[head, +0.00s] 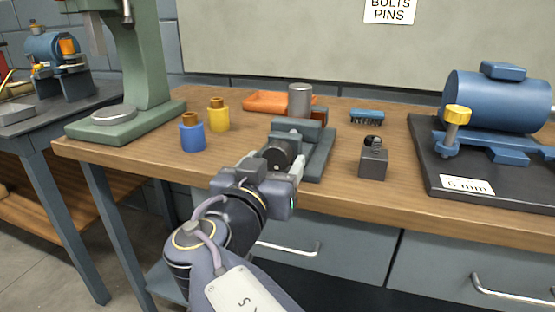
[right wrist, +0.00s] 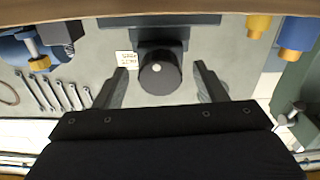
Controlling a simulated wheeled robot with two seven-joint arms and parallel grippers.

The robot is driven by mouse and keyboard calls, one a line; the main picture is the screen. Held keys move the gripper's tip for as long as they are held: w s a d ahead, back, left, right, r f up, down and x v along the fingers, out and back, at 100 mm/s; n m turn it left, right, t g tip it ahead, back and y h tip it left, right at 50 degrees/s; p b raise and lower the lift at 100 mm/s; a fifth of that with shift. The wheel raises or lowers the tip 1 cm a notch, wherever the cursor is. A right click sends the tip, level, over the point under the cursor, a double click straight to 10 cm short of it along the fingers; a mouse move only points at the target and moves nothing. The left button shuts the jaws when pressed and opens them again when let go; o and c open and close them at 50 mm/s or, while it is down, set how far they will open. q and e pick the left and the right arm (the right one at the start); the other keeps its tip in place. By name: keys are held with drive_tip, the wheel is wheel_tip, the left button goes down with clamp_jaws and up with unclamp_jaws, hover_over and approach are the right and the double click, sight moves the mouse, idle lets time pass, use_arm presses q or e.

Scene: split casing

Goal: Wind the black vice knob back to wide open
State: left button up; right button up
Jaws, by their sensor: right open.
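The vice (head: 318,150) stands near the front edge of the wooden bench in the head view. Its black knob (head: 279,153) faces the front, towards my right gripper. In the right wrist view the round knob (right wrist: 160,76) with a pale centre dot sits between the two fingers, with a gap on each side. My right gripper (head: 275,165) is open around the knob and looks empty; it also shows in the right wrist view (right wrist: 160,70). The vice body (right wrist: 160,38) is behind the knob. How far apart the vice jaws are I cannot tell. My left gripper is not in view.
A grey cylinder (head: 300,99) shows at the back of the vice. An orange tray (head: 265,101), a blue brush (head: 366,117) and a dark block (head: 373,162) are nearby. Blue (head: 192,137) and yellow (head: 218,118) bottles stand left, a blue motor (head: 495,100) right.

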drive_tip(key=shift+x, duration=1.1)
drive_tip(key=shift+c, duration=0.4)
drive_tip(key=c, duration=0.9)
